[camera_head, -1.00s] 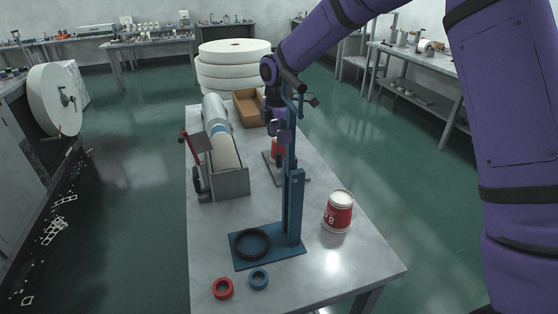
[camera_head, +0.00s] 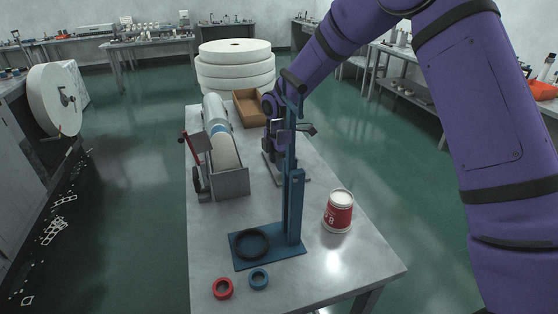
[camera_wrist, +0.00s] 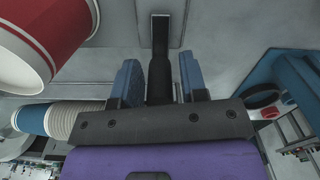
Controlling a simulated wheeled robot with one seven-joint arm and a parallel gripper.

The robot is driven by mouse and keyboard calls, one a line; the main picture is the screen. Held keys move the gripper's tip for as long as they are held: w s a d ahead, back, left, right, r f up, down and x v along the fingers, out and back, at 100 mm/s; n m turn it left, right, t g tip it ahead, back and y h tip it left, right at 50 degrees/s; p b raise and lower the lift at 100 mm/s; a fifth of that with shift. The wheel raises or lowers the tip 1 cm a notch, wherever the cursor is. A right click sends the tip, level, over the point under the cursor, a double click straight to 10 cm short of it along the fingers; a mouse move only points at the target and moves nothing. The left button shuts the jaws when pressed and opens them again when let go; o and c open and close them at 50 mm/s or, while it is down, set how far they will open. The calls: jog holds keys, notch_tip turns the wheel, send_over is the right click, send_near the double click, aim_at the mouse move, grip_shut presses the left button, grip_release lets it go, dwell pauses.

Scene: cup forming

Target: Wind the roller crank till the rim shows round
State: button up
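In the wrist view a red cup with a white rim band (camera_wrist: 60,30) fills the upper left; its far side is cut off. The black crank handle (camera_wrist: 160,75) stands between the blue fingers of my gripper (camera_wrist: 160,80). The fingers are apart, with a narrow gap showing on each side of the handle. In the head view my gripper (camera_head: 277,142) is low over the roller's grey base (camera_head: 302,179), behind the blue post. There my gripper and the post hide the cup and the crank.
A blue stand (camera_head: 293,210) with a black ring (camera_head: 252,243) stands close in front. A red cup (camera_head: 338,213) is to its right. Red (camera_head: 222,289) and blue (camera_head: 259,279) rings lie in front. A cup-stack trough (camera_head: 232,184) is left, a brown box (camera_head: 248,106) behind.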

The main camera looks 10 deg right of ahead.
grip_shut()
jog(key=shift+w+r+m, duration=0.1)
jog(key=shift+w+m, duration=0.1)
jog(key=shift+m, duration=0.2)
